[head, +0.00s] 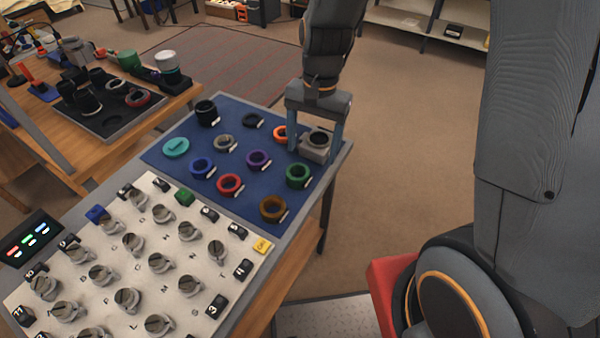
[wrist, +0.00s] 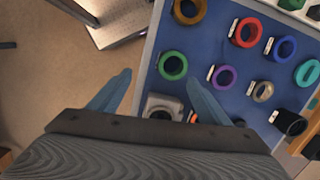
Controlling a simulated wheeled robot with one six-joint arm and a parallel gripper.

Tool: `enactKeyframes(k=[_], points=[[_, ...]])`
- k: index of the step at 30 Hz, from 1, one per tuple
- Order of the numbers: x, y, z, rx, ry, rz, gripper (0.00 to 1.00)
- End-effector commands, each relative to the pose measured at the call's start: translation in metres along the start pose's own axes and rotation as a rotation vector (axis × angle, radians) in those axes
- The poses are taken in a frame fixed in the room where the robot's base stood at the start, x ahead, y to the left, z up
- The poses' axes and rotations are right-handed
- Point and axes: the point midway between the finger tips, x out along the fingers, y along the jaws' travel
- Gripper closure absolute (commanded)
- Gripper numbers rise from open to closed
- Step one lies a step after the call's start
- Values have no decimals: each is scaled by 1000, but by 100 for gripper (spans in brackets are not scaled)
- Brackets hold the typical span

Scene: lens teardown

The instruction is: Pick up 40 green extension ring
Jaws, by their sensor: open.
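The green extension ring (head: 298,175) lies on the blue mat (head: 190,181) near its right edge, with a small white tag beside it. It also shows in the wrist view (wrist: 173,66), ahead of the fingertips and roughly between their lines. My gripper (head: 317,150) is open above the mat's back right corner, behind the green ring and apart from it. In the wrist view its two blue-grey fingers (wrist: 165,95) are spread wide with nothing held between them. A grey block with a dark-topped round part (head: 318,140) stands between or just below the fingers; I cannot tell if they touch it.
Close to the green ring are a purple ring (head: 258,159), a brown ring (head: 272,209), a red ring (head: 229,184) and an orange ring (head: 281,133) partly behind a finger. A white board with several grey knobs (head: 160,263) fills the near side. Open floor lies right of the table.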

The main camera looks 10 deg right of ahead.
Motion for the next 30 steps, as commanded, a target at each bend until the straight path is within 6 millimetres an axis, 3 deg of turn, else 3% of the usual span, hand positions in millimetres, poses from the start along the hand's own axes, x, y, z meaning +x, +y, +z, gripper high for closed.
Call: enactKeyframes(k=[3,6,30], points=[[10,-21,1,92,-28,6,29],[16,-28,2,131,-39,8,29],[90,-25,7,138,-39,7,29]])
